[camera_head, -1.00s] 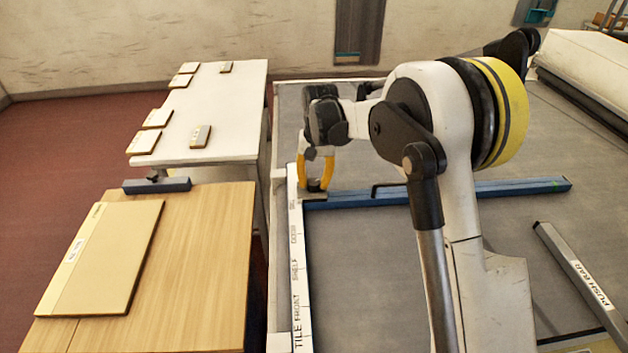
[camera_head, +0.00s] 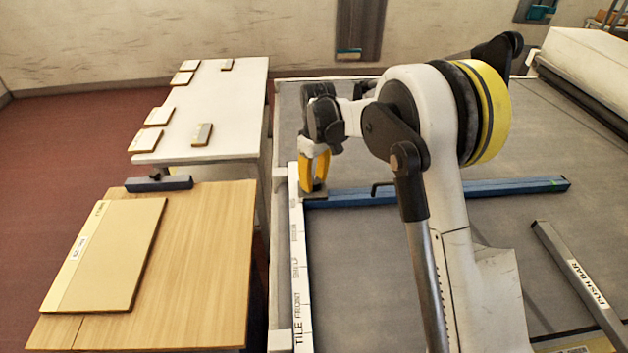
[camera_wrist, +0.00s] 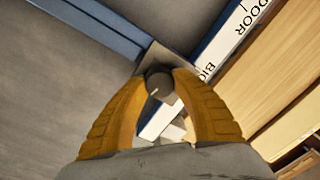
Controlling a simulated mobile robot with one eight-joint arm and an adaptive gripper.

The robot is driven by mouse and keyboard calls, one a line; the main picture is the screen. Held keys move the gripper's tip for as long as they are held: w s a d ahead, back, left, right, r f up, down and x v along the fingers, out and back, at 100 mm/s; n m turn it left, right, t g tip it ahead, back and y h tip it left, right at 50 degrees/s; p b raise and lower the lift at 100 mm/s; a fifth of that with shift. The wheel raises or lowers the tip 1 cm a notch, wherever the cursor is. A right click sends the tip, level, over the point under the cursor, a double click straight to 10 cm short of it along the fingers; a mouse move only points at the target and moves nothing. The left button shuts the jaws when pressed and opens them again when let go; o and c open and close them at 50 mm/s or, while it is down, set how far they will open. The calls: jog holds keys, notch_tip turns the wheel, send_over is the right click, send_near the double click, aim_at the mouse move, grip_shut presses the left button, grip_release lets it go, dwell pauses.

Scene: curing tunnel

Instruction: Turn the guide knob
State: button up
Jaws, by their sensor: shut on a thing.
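The guide knob (camera_wrist: 160,86) is a small dark grey round knob with a pale mark on its top. It stands on a grey plate at the corner where the blue guide bar (camera_head: 480,189) meets the white labelled rail (camera_head: 298,270). My gripper (camera_head: 313,188) points down at this corner, with its yellow fingers low over the plate. In the wrist view my gripper (camera_wrist: 162,92) is closed around the knob, one finger on each side. In the head view the fingers hide the knob.
A wooden table (camera_head: 200,270) with a tan board (camera_head: 105,255) and a dark blue block (camera_head: 158,183) stands at left. A white table (camera_head: 225,110) with several small tiles is behind it. A push bar (camera_head: 585,285) lies at right. The grey surface (camera_head: 400,260) is largely clear.

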aim_at(315, 179)
jog(key=shift+n, duration=0.6)
jog(key=o, duration=1.2)
jog(key=r, duration=1.2)
jog(key=shift+w+d, duration=0.2)
jog(key=shift+w, duration=0.05)
